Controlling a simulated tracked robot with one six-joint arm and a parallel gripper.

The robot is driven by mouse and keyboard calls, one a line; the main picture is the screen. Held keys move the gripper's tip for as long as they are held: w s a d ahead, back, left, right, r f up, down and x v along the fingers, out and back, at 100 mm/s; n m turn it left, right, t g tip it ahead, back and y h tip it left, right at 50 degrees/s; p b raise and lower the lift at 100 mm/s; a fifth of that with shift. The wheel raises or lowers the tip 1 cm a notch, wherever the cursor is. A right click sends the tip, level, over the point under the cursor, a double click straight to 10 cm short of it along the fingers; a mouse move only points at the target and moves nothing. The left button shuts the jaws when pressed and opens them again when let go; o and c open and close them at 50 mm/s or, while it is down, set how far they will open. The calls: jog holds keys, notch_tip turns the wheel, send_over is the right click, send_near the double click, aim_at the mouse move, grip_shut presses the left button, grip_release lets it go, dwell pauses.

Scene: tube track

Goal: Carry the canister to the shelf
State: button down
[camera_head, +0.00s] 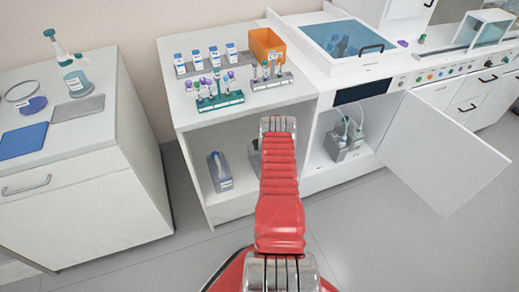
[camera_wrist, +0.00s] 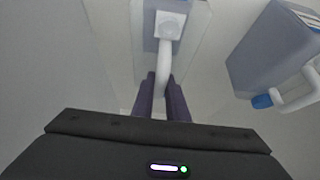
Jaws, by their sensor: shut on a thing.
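My gripper (camera_wrist: 163,92) is shut on the white handle of a translucent grey canister (camera_wrist: 196,35) in the wrist view. The canister's body lies beyond the fingers, at the top of the picture. In the head view my red arm reaches into the open shelf (camera_head: 185,203) under the white counter and hides the gripper. A grey piece shows at the arm's left edge there; I cannot tell whether it is the held canister. I cannot tell whether the held canister touches the shelf floor.
Another grey canister (camera_head: 219,171) stands in the shelf to the left; a blue-capped canister (camera_wrist: 275,50) shows right in the wrist view. Containers with tubing (camera_head: 345,142) stand in the cabinet to the right, its door (camera_head: 440,150) wide open. Tube racks (camera_head: 220,101) stand on the counter.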

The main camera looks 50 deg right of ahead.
jog(key=shift+a, duration=0.1)
jog(key=c, duration=1.7)
grip_release()
jog(key=shift+o, duration=0.2)
jog(key=shift+f, duration=0.1)
jog(key=v, duration=1.3)
jog(key=shift+s+r, duration=0.2)
jog(key=shift+r, duration=0.1)
jog(key=shift+a, duration=0.1)
